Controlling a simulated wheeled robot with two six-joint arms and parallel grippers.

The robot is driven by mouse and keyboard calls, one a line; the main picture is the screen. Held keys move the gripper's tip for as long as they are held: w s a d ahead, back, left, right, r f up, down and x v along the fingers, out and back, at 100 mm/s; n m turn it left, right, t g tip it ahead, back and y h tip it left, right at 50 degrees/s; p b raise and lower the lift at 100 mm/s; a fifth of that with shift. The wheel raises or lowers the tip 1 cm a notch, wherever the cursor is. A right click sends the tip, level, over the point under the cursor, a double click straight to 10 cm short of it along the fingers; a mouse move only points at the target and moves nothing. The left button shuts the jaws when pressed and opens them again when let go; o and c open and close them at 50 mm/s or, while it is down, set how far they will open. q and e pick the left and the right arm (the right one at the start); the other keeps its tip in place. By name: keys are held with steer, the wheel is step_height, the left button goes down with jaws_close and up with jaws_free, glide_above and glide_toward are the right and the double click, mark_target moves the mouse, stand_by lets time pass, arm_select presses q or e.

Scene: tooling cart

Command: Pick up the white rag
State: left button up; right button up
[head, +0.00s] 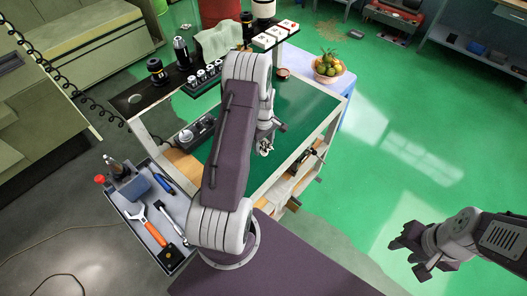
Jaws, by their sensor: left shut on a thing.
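The white rag (222,38) hangs over the back of the cart's dark upper shelf, behind the raised elbow of my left arm, and looks pale and slightly greenish. My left gripper (266,142) is low over the green cart top, well apart from the rag and partly hidden by my arm. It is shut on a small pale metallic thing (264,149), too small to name. My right gripper (419,259) is at the lower right, over the green floor, with its dark fingers apart and nothing between them.
The shelf holds several dark tool holders (181,52) and white boxes (276,35). The green cart top (305,100) is mostly clear.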

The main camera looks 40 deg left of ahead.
arm_select(q)
steer(key=s+d+r+b, duration=0.2)
steer(key=s+d+r, duration=0.4)
steer(key=s, duration=0.3)
steer(key=shift+d+r, duration=0.35)
steer(key=shift+d, duration=0.35)
